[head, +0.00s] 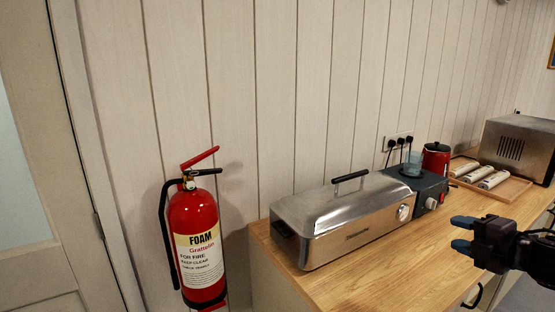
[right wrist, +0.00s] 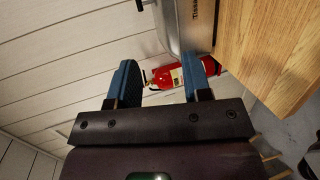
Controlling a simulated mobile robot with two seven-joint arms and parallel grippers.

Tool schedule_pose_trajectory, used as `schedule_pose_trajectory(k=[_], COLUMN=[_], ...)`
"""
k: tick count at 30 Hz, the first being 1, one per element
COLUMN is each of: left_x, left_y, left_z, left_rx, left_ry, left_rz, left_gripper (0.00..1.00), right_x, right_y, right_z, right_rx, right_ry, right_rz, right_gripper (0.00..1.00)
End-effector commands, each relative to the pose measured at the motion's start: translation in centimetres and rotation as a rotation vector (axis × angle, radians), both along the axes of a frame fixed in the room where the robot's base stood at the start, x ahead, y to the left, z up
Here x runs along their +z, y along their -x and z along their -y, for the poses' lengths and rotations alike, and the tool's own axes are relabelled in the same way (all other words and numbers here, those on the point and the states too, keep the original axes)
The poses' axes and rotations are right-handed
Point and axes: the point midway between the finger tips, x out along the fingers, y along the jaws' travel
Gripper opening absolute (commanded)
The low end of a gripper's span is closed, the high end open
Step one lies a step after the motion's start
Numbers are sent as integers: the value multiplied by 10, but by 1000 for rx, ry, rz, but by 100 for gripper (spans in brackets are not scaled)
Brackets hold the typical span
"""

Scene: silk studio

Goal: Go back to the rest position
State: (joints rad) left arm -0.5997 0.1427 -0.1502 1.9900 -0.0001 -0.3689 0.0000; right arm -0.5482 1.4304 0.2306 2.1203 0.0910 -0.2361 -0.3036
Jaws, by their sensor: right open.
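My right gripper (head: 462,233) comes in from the right in the head view, in front of the wooden counter's front edge. Its two blue fingers are apart and nothing is between them. In the right wrist view the gripper (right wrist: 165,80) is also open and empty, with the red fire extinguisher (right wrist: 172,76) in the background beyond the fingers. My left gripper is in neither view.
A wooden counter (head: 385,275) holds a steel lidded cooker (head: 330,225), a dark appliance (head: 425,188), a red canister (head: 436,158), a tray with rolls (head: 510,188) and a steel oven (head: 518,140). A fire extinguisher (head: 197,240) is by the wall at left.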

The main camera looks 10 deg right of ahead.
Motion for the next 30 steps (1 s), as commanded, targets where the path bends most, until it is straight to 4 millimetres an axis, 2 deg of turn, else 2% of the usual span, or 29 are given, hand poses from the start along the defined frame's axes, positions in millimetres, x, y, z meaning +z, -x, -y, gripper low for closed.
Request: schedule_pose_trajectory(k=[4, 9, 17, 23, 30], left_x=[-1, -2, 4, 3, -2], left_y=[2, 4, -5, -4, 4], left_z=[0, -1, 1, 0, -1], left_rx=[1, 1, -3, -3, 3], left_ry=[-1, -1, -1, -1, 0], left_rz=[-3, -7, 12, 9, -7], left_gripper=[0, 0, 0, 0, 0], right_x=[-2, -41, -106, -173, -246], right_y=[0, 14, 44, 75, 108], right_z=[6, 22, 28, 14, -30], right_rx=[-43, -147, -277, -398, -523], right_ry=[-54, -176, -361, -556, -791], right_rz=[-12, -55, -103, -150, -206], right_gripper=[45, 45, 45, 45, 45])
